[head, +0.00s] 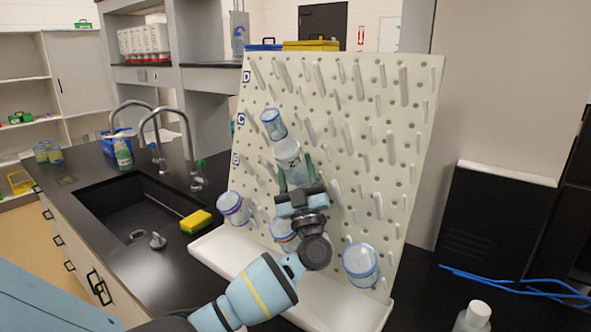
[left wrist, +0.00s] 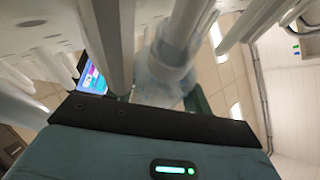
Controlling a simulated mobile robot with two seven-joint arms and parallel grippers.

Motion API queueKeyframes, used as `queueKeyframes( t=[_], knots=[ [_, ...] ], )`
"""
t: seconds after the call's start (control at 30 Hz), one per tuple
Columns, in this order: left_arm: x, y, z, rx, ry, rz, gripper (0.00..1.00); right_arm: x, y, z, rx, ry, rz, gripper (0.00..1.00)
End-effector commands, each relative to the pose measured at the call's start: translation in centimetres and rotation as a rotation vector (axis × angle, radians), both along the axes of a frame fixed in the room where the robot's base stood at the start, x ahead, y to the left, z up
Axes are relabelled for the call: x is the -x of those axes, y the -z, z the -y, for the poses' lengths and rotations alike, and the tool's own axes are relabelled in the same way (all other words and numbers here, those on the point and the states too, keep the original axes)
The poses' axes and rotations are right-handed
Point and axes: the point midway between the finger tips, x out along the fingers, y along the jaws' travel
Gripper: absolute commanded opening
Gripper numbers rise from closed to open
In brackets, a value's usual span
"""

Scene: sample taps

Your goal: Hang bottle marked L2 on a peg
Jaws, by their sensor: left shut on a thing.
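My left gripper (head: 296,178) is shut on a clear bottle (head: 290,160) in front of the white pegboard (head: 345,130). Its dark marking looks like L2 turned upside down. The bottle tilts, its narrow end up and to the left. In the left wrist view the blurred clear bottle (left wrist: 160,75) stands between the green fingers (left wrist: 165,98), close among white pegs (left wrist: 115,40). I cannot tell whether it touches a peg. A small blue-rimmed clear piece (head: 272,122) shows just above the bottle; whether it is separate is unclear. My right gripper is not in view.
Blue-rimmed clear containers sit low on the board at left (head: 235,208), centre (head: 282,229) and right (head: 360,262). A white-capped bottle (head: 474,317) stands at the lower right. A sink (head: 135,215) with a yellow sponge (head: 196,222) lies left. Upper and right pegs look free.

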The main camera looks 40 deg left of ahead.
Motion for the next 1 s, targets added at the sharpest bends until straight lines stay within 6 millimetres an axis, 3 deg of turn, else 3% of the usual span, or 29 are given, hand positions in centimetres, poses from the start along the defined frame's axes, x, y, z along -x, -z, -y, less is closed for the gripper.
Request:
queueKeyframes(
  t=[0.23, 0.27, 0.43, 0.77, 1.0],
  knots=[
    [0.0, 0.0, 0.0, 0.0, 0.0, 0.0, 0.28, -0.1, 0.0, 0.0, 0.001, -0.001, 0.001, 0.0],
    [0.0, 0.0, 0.0, 0.0, 0.0, 0.0, 0.54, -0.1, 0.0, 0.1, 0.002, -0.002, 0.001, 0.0],
    [0.0, 0.0, 0.0, 0.0, 0.0, 0.0, 0.75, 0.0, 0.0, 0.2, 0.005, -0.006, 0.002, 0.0],
    [0.1, 0.4, 0.2, 0.001, 0.001, -0.002, 0.75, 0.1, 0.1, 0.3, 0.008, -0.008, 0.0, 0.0],
    [1.3, 3.0, 2.2, 0.004, 0.002, -0.007, 0.75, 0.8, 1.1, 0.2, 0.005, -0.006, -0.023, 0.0]
  ],
)
